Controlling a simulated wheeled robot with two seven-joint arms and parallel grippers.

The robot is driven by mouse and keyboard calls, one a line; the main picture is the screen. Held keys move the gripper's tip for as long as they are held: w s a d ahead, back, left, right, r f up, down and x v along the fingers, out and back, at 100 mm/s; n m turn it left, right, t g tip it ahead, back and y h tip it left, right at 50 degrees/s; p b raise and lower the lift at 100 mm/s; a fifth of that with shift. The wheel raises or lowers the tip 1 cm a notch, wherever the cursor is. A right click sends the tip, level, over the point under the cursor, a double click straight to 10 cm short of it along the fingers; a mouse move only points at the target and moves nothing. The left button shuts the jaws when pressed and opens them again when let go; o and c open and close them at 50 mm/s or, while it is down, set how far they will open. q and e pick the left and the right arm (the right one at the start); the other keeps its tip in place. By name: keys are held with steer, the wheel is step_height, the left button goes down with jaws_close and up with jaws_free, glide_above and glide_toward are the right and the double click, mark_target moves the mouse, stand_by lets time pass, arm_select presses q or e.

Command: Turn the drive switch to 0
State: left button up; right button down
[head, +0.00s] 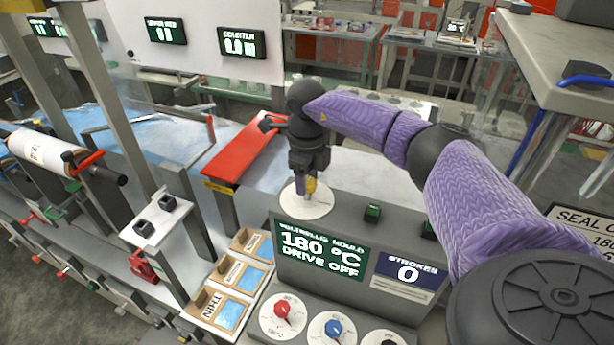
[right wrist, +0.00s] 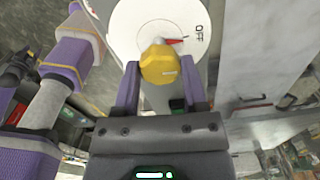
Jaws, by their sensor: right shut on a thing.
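The drive switch is a yellow knob (right wrist: 158,66) on a round white dial (head: 307,206) on top of the grey control box. In the right wrist view a red pointer (right wrist: 177,41) beside the knob points towards the word OFF on the white dial (right wrist: 135,22). My right gripper (head: 306,188) reaches down from above and is shut on the yellow knob. In the right wrist view the purple fingers (right wrist: 158,88) stand on both sides of it. The display (head: 320,252) reads 180 °C and DRIVE OFF.
A small green-lit button (head: 373,212) sits right of the dial on the box top. A blue STROKES display (head: 408,273) shows 0. Red (head: 283,310) and blue (head: 334,328) knobs are on the lower front. A red bar (head: 242,150) lies to the left.

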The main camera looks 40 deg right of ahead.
steer(key=shift+r+n, duration=0.1)
steer(key=shift+n, duration=0.5)
steer(key=shift+c, duration=0.7)
jaws_free()
step_height(320, 180, up, 10)
